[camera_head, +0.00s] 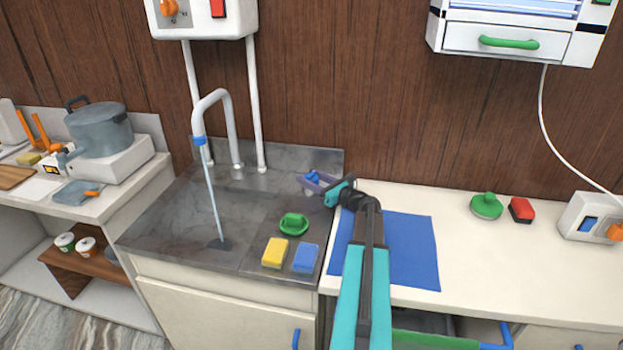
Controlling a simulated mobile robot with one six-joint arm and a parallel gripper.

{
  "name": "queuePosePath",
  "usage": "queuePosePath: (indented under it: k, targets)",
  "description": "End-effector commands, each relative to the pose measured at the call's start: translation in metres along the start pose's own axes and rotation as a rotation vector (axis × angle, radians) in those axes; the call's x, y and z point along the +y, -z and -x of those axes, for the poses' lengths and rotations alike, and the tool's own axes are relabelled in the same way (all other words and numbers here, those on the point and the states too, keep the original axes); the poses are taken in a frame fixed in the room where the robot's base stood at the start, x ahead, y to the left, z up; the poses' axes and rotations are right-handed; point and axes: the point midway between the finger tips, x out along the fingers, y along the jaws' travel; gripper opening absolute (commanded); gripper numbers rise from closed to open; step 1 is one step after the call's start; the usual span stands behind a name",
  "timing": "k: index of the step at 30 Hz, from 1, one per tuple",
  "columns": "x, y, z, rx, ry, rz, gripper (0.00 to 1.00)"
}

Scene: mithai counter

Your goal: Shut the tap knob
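The white curved tap (227,115) stands at the back of the grey stone sink counter (180,215). A stream of water runs from its blue-ringed spout down to the drain (220,243). A small blue knob (313,177) shows at the back right of the sink counter. My gripper (316,183) is at this knob, reaching in from the right, with its grey-purple fingers beside or around it. The fingers partly hide the knob. I cannot tell whether they touch or grip it.
A green round-handled item (293,224), a yellow sponge (275,253) and a blue sponge (306,258) lie on the sink's front right. A blue cloth (410,250) lies under my arm on the white counter (465,260). A pot (100,130) stands at left.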

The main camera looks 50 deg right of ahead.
Motion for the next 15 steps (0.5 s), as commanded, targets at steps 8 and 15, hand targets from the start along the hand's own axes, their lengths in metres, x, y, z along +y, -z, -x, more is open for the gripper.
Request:
queuePosePath:
  k: [8,15]
  targets:
    - [-0.0015,-0.0002,-0.0002,0.000,0.000,-0.001,0.22]
    - [-0.0040,-0.0007,-0.0018,0.002,-0.060,0.000,0.22]
